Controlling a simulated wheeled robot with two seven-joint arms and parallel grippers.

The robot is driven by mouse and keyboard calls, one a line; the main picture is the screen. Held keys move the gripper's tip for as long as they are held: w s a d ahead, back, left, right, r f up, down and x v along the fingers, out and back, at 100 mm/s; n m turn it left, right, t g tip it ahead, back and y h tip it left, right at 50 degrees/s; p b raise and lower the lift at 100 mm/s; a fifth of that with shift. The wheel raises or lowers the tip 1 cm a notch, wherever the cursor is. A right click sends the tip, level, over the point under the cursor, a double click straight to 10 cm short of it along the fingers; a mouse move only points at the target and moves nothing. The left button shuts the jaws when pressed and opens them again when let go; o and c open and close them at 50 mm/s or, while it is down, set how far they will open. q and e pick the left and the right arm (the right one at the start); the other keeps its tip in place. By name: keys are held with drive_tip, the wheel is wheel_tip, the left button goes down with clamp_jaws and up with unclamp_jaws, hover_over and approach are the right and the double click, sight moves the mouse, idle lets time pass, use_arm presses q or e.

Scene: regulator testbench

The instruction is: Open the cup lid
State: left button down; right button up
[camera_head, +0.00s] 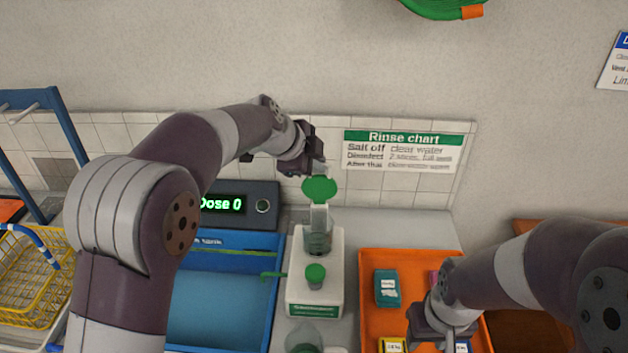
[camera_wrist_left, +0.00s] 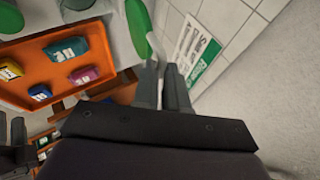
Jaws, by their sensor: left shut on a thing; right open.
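A clear cup (camera_head: 318,240) stands on the white stand in the middle of the head view. A green lid (camera_head: 320,189) is raised above it, with a pale upright piece between the two; I cannot tell whether they are joined. My left gripper (camera_head: 318,171) is above the cup, its fingers shut at the lid's edge. In the left wrist view the green lid (camera_wrist_left: 139,28) lies at the tips of my left gripper (camera_wrist_left: 163,68). My right gripper (camera_head: 454,342) is open over the orange tray, its fingertips partly cut off by the lower edge.
A white stand (camera_head: 299,262) carries a small green-topped piece (camera_head: 316,274) in front of the cup. A blue basin (camera_head: 215,310) is at its left, an orange tray (camera_head: 377,262) with several small packs at its right. A dose display (camera_head: 240,205) and tiled wall (camera_head: 400,190) stand behind.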

use_arm(q)
drive_tip(key=shift+w+r, duration=0.1)
drive_tip(key=shift+w, duration=0.05)
drive_tip(key=c, duration=1.2)
unclamp_jaws()
drive_tip(key=shift+a, duration=0.1)
drive_tip(key=b+v, duration=0.2)
drive_tip(key=v, duration=1)
drive_tip(key=shift+s+r, duration=0.25)
drive_tip(key=shift+r, duration=0.05)
